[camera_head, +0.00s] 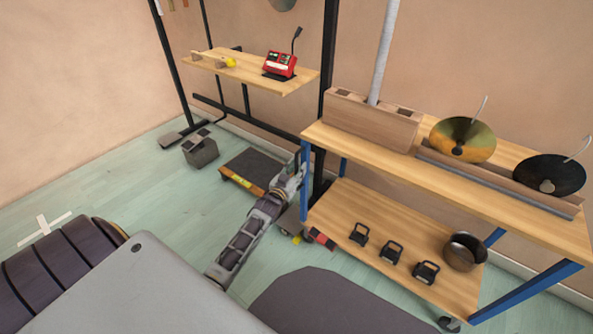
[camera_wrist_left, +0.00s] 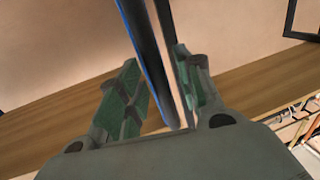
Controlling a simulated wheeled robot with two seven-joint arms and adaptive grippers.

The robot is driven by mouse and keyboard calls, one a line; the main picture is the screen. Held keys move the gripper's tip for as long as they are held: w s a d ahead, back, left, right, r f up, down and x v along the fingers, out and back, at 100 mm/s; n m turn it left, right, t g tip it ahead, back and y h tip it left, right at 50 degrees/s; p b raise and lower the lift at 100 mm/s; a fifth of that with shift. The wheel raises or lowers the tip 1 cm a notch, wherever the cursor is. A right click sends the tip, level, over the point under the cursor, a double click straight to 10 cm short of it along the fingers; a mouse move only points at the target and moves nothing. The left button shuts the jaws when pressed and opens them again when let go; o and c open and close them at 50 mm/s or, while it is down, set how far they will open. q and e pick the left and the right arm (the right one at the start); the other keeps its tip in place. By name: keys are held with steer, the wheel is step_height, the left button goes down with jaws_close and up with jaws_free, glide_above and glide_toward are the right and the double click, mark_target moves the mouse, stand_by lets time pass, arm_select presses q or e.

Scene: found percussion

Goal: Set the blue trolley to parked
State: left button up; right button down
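The blue trolley (camera_head: 465,210) stands at the right, with blue legs, a wooden top and a wooden lower shelf. Its left blue leg (camera_head: 306,172) is beside my left gripper (camera_head: 301,172). In the left wrist view, a blue-edged dark upright (camera_wrist_left: 150,60) runs between the green-padded fingers of my left gripper (camera_wrist_left: 160,85). The fingers stand apart, with a gap on the left side of the upright; I cannot tell whether the right finger touches it. A caster (camera_head: 449,323) shows at the trolley's front. My right gripper is not in view.
Cymbals (camera_head: 463,139) and a wooden box (camera_head: 372,121) stand on the trolley top. A pot (camera_head: 465,252) and several small black frames sit on its lower shelf. A low dolly (camera_head: 254,166) and a grey weight (camera_head: 201,151) are on the floor.

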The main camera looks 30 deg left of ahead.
arm_select(q)
steer(key=shift+w, duration=0.1)
jaws_close()
stand_by(0.3)
steer(key=shift+d+f, duration=0.1)
